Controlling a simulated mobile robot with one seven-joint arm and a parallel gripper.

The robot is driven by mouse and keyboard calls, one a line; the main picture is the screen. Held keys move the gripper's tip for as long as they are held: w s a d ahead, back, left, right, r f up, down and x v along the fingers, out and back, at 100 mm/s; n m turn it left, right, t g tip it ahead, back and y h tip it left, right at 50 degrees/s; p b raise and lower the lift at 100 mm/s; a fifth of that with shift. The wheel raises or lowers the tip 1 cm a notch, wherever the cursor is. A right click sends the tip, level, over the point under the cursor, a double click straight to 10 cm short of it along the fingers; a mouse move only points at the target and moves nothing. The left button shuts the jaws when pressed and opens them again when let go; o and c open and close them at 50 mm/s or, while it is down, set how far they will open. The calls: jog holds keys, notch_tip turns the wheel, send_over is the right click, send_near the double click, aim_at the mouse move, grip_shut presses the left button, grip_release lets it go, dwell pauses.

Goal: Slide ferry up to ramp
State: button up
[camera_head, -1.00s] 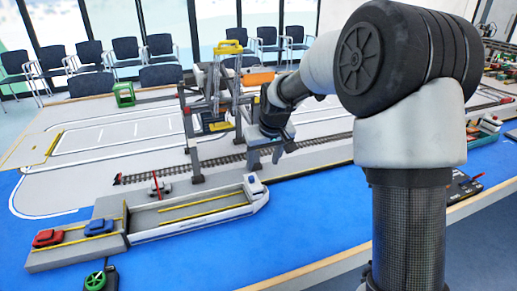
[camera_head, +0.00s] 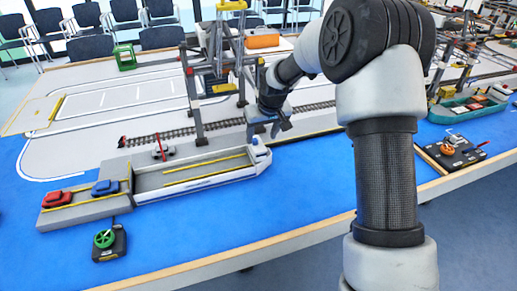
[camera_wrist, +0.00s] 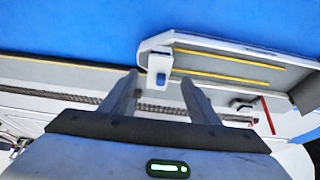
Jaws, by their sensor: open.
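The ferry (camera_head: 200,174) is a long grey and white boat with yellow deck lines, lying on the blue water surface along the quay. Its white and blue cabin (camera_head: 259,151) is at its right end. The grey ramp (camera_head: 85,205) is at its left end and carries a red car (camera_head: 57,199) and a blue car (camera_head: 105,187); I cannot tell if a gap separates them. My gripper (camera_head: 278,132) is open and empty near the cabin end. In the wrist view, the fingers of my gripper (camera_wrist: 165,80) point towards the ferry (camera_wrist: 230,62), with the cabin (camera_wrist: 159,68) near the fingertips.
A black box with a green wheel (camera_head: 105,240) stands in front of the ramp. A gantry crane (camera_head: 215,75) and rail track (camera_head: 175,135) lie behind the ferry. A green boat (camera_head: 470,107) is at the right. Blue surface before the ferry is clear.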

aim_at(259, 147)
jog(key=x, duration=1)
jog(key=shift+b, duration=0.35)
grip_shut()
jog(key=shift+o, duration=0.6)
grip_release()
jog(key=shift+r, duration=0.15)
jog(key=p+v, duration=0.1)
jog(key=v, duration=1.6)
jog(key=shift+s, duration=0.15)
